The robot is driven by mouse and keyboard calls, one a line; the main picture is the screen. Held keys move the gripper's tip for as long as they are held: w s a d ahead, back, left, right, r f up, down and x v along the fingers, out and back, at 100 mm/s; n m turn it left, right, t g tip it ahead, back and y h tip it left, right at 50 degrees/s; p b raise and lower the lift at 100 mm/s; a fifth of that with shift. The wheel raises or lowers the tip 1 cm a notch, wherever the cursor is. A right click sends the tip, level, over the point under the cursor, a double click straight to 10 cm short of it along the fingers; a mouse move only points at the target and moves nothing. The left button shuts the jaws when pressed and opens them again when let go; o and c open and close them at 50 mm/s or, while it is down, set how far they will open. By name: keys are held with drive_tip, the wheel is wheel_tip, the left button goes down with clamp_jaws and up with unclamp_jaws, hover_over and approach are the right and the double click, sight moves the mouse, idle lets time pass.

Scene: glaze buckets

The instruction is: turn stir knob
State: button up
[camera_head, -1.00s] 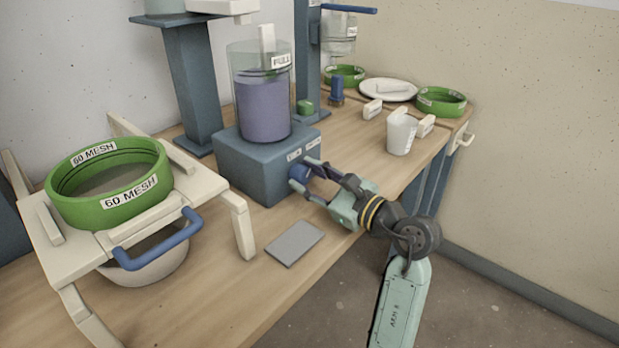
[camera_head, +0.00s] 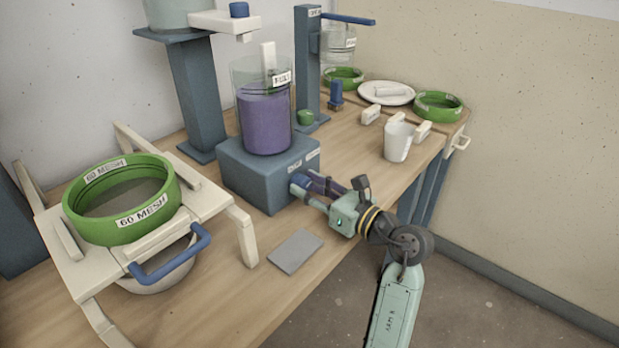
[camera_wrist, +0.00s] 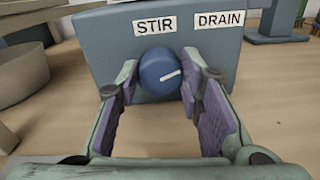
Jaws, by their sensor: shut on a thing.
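The blue stir knob (camera_wrist: 160,72) sits on the front of the blue-grey base box (camera_head: 250,172), below the STIR label (camera_wrist: 155,25). Its white mark points right and slightly up in the wrist view. My gripper (camera_wrist: 158,78) has its two fingers on either side of the knob, shut on it. The gripper also shows in the head view (camera_head: 303,186), reaching the box from the front right; the fingers mostly hide the knob there. On the box stands a clear vessel of purple liquid (camera_head: 264,120) with a FULL label.
A DRAIN label (camera_wrist: 219,20) is right of STIR. A grey flat plate (camera_head: 295,251) lies on the wooden bench in front. A green 60 mesh sieve (camera_head: 140,214) rests on a white stand at left. A white cup (camera_head: 397,143) stands at right.

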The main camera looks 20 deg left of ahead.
drive_tip(key=m+p, duration=0.4)
drive_tip(key=p, duration=0.1)
drive_tip(key=shift+r+m, duration=0.3)
drive_tip(key=m+p, duration=0.3)
drive_tip(key=shift+m+p, duration=0.3)
drive_tip(key=shift+p, duration=0.1)
drive_tip(key=m, duration=0.1)
drive_tip(key=m+p, duration=0.1)
drive_tip(key=m, duration=0.1)
drive_tip(key=shift+w+f, duration=0.1)
drive_tip(key=shift+f, duration=0.15)
drive_tip(key=shift+f+m, duration=0.1)
drive_tip(key=shift+m, duration=1.4)
drive_tip(key=o, duration=1.2)
drive_tip(key=shift+c, duration=0.2)
drive_tip(key=shift+d, duration=0.15)
